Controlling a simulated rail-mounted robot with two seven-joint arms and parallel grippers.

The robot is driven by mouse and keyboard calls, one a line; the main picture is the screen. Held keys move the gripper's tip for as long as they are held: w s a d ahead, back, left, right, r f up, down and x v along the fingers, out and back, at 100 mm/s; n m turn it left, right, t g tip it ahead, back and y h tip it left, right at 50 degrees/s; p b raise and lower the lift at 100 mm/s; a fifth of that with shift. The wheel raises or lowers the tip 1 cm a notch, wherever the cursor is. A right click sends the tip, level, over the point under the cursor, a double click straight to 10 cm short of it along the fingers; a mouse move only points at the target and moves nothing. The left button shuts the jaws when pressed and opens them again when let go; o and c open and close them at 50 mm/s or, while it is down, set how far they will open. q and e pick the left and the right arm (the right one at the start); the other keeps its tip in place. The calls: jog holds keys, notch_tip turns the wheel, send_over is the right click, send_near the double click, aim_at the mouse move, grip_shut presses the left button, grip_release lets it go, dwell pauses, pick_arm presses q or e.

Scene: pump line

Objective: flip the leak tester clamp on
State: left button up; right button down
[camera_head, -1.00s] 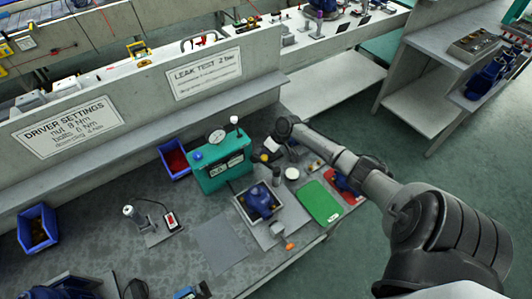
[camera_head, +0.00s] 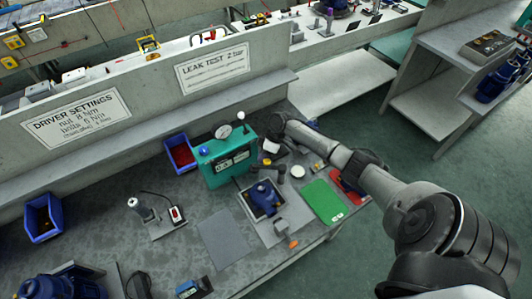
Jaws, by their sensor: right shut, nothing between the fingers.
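The leak tester is a teal box (camera_head: 228,165) with a round dial gauge (camera_head: 222,131) and a white-knobbed lever standing up on top. In front of it a blue pump body (camera_head: 263,197) sits in a pale square holder on a grey plate (camera_head: 271,226). A small upright piece with an orange tip (camera_head: 293,244) stands at the plate's front edge; I cannot tell whether it is the clamp. My right gripper (camera_head: 278,172) points down beside the tester's right side, shut and empty, small and partly hidden by its wrist. My left gripper is out of view.
A blue bin with red contents (camera_head: 181,149) stands left of the tester. A green mat (camera_head: 322,201) and a red tray (camera_head: 347,185) lie to the right, under my right arm. A corded tool stand (camera_head: 143,209) is on the left. The grey mat (camera_head: 222,238) is bare.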

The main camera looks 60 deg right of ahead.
aim_at(262, 167)
jog(key=a+n, duration=0.1)
jog(key=s+a+n+g, duration=0.1)
jog(key=a+n, duration=0.1)
jog(key=shift+g+y+p, duration=0.3)
jog(key=shift+s+a+n+g, duration=0.4)
jog(key=shift+a+n, duration=0.05)
jog(key=shift+n, duration=0.35)
jog(key=shift+s+a+n+g+p, duration=0.4)
jog(key=shift+s+a+n+p, duration=0.2)
jog(key=shift+n, duration=0.1)
jog(key=shift+r, duration=0.1)
jog(key=shift+r, duration=0.1)
